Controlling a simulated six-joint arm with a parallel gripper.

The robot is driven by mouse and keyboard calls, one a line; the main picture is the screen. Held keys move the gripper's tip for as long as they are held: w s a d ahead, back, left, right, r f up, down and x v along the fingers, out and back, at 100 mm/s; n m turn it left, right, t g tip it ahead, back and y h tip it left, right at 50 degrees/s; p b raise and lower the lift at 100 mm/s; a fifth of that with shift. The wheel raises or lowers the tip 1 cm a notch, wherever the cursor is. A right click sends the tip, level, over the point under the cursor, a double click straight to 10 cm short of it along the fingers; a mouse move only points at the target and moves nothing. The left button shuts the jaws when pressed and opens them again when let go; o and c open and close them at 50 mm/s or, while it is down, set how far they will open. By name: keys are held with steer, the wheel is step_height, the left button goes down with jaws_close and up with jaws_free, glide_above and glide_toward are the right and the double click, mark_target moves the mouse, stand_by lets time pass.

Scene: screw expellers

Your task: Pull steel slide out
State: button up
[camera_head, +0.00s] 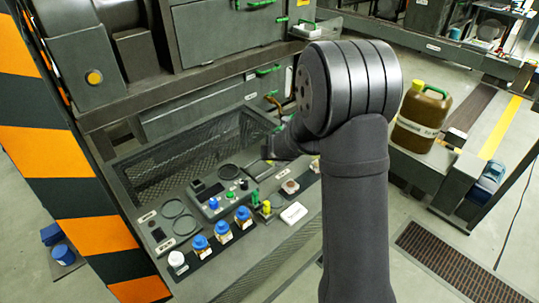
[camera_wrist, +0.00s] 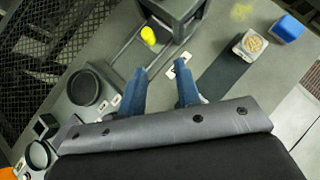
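My gripper (camera_wrist: 162,85) shows in the wrist view as two blue-grey fingers set apart, with nothing between them. They point toward a grey metal housing (camera_wrist: 178,12) at the top of the view. A yellow round knob or cap (camera_wrist: 148,36) lies beside the housing. A small pale metal piece (camera_wrist: 180,66) lies just beyond the fingertips; I cannot tell if it is part of the steel slide. I cannot tell any slide for certain in either view. In the head view my arm hides most of my gripper (camera_head: 270,152), above the far side of the sloping workbench.
The workbench holds blue-lidded jars (camera_head: 222,231), a control box (camera_head: 222,196) and a white dish (camera_head: 293,212). A mesh panel (camera_head: 170,165) stands behind. A brown jug (camera_head: 422,118) stands at right. In the wrist view, a jar (camera_wrist: 249,45) and blue lid (camera_wrist: 288,28) stand right.

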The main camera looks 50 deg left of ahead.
steer(key=s+a+r+m, duration=0.1)
steer(key=s+r+m, duration=0.1)
steer(key=s, duration=0.2)
steer(key=shift+t, duration=0.4)
steer(key=x, duration=1.7)
steer(key=shift+w+f, duration=0.1)
steer(key=shift+w, duration=0.25)
steer(key=shift+c, duration=0.4)
